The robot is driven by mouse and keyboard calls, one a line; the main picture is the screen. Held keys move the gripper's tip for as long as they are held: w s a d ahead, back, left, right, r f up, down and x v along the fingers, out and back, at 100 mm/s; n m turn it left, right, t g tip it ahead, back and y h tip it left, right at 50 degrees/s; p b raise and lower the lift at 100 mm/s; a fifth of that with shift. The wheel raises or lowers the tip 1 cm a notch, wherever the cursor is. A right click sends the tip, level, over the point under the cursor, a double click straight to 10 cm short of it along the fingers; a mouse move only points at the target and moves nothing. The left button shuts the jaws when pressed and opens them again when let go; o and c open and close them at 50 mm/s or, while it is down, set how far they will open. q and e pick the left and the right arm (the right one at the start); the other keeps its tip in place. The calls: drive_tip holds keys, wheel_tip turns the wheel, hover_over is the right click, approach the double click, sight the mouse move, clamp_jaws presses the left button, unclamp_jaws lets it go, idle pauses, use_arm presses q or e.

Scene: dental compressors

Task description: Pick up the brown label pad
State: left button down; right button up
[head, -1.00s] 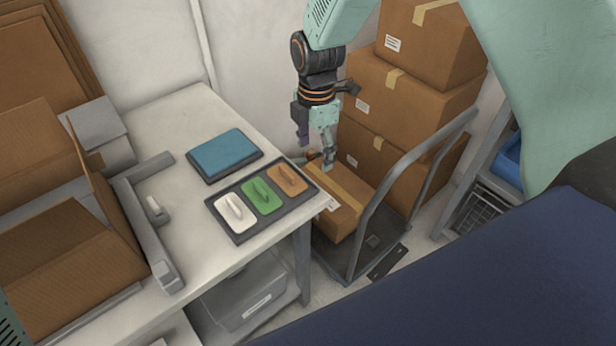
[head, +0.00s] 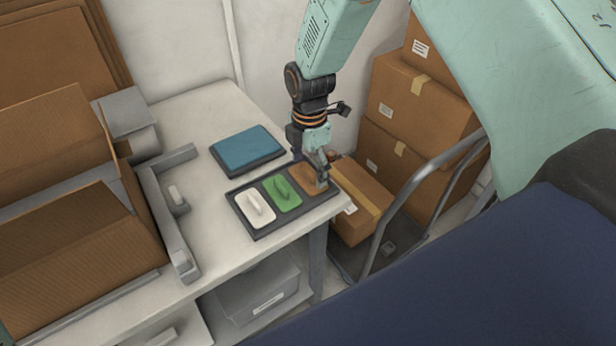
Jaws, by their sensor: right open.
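The brown label pad (head: 308,181) lies in the right end of a dark tray (head: 262,236) on the white table. A green pad (head: 283,196) and a white pad (head: 255,209) lie to its left in the same tray. My right gripper (head: 320,182) is open and points down over the brown pad's right part. It hides part of the pad and its handle. I cannot tell whether the fingertips touch it. My left gripper is not in view.
A blue pad on a dark base (head: 246,146) lies behind the tray. A grey frame (head: 165,215) and open cardboard boxes (head: 75,235) are at left. A cart (head: 405,205) with a carton (head: 362,195) stands beyond the table's right edge. Stacked cartons (head: 415,105) stand behind.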

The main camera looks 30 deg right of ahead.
sight(307, 170)
drive_tip(key=shift+s, duration=0.15)
drive_tip(key=shift+c, duration=0.7)
drive_tip(key=shift+w+a+f, duration=0.15)
drive_tip(key=shift+w, duration=0.3)
drive_tip(key=c, duration=0.4)
drive_tip(key=shift+c, duration=1.5)
drive_tip(key=shift+s, duration=0.35)
drive_tip(key=shift+w+r, duration=0.2)
drive_tip(key=shift+r, duration=0.35)
wheel_tip(307, 170, up, 9)
drive_tip(key=shift+w+p, duration=0.1)
drive_tip(key=shift+p, duration=0.4)
